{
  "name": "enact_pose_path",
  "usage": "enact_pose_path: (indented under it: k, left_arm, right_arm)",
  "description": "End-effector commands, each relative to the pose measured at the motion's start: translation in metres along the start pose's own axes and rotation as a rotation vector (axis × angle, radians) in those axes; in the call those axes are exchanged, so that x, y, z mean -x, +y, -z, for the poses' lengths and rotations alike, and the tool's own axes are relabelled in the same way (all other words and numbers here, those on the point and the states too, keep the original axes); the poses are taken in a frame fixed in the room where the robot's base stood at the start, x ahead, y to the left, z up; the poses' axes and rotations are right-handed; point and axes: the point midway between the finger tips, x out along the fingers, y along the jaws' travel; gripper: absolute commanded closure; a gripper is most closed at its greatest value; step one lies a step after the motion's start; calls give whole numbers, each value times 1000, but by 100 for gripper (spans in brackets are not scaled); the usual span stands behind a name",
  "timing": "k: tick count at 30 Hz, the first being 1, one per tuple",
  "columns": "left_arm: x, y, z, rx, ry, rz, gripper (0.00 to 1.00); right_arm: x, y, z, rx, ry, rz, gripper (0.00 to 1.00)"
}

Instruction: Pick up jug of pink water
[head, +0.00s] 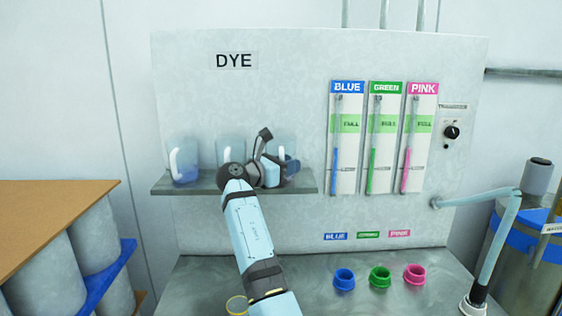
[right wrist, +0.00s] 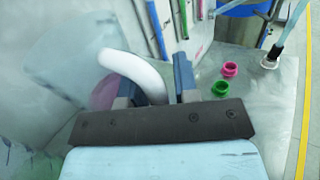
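A clear jug (head: 281,147) stands at the right end of the wall shelf, mostly hidden behind my right gripper (head: 278,160). In the right wrist view, the see-through jug (right wrist: 75,60) has pink liquid (right wrist: 104,93) low inside and a thick white curved handle (right wrist: 135,70). My right gripper (right wrist: 157,82) is open, with one finger on each side of the handle and a gap visible at the right finger. Whether the left finger touches the handle or jug is unclear. My left gripper is not in view.
Two more jugs stand on the shelf (head: 160,189): one at the left (head: 183,163), one in the middle (head: 231,149). Blue (head: 344,279), green (head: 380,277) and pink (head: 415,274) rings sit on the counter. A pipe (head: 505,238) rises at the right.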

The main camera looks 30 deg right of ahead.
Motion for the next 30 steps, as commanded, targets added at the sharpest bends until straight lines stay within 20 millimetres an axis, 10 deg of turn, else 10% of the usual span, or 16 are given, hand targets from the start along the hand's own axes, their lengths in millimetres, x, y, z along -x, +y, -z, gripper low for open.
enact_pose_path:
  k: [3, 7, 30]
  left_arm:
    - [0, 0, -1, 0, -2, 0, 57]
    - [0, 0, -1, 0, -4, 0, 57]
    - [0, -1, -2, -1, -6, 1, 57]
  right_arm:
    - [1, 0, 0, 0, 0, -1, 72]
    - [1, 0, 0, 0, 1, -1, 99]
    - [1, 1, -18, -3, 0, 0, 100]
